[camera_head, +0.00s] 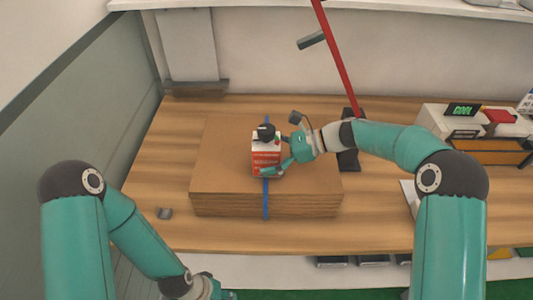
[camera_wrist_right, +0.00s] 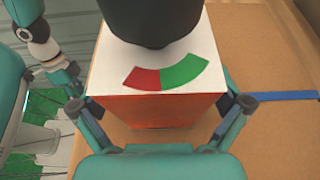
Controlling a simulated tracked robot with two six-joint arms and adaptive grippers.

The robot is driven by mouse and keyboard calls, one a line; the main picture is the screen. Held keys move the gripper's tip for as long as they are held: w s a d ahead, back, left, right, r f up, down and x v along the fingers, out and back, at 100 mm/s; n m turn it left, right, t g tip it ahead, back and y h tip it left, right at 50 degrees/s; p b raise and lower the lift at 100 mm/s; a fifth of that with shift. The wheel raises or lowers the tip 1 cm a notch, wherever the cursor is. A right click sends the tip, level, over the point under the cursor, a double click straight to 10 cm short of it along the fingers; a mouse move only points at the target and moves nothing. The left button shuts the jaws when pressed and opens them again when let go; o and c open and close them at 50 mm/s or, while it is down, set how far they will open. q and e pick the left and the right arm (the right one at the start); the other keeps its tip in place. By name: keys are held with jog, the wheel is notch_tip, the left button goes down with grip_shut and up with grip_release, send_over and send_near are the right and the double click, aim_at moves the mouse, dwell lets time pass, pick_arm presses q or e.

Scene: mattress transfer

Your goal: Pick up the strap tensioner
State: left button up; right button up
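The strap tensioner (camera_head: 266,146) is an upright white and orange-red box with a black knob on top. It stands on a stack of cardboard sheets (camera_head: 225,160), over a blue strap (camera_head: 267,207). The right wrist view shows its white top (camera_wrist_right: 112,72) with a red and green dial. My right gripper (camera_head: 275,155) reaches in from the right, with one finger on either side of the box. I cannot tell whether both fingers (camera_wrist_right: 160,108) press on it. My left gripper (camera_head: 212,291) is low at the bottom edge, partly cut off.
The stack lies on a wooden table (camera_head: 160,130). A red bar on a black stand (camera_head: 349,155) is behind right. Boxes and a green "COOL" display (camera_head: 462,110) are at the far right. The table's left side is mostly clear.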

aim_at(270, 128)
jog(key=shift+r, duration=0.1)
jog(key=c, duration=1.8)
notch_tip(270, 128, up, 10)
jog(key=shift+r+b, duration=0.1)
jog(key=shift+b, duration=0.4)
jog(key=shift+f, duration=0.3)
jog(key=shift+f, duration=0.35)
jog(key=shift+f+b, duration=0.3)
jog(key=shift+b, duration=0.1)
jog(key=shift+f+b, duration=0.35)
jog(key=shift+f, duration=0.35)
jog(key=shift+f+b, duration=1.5)
jog(key=shift+f, duration=1.95)
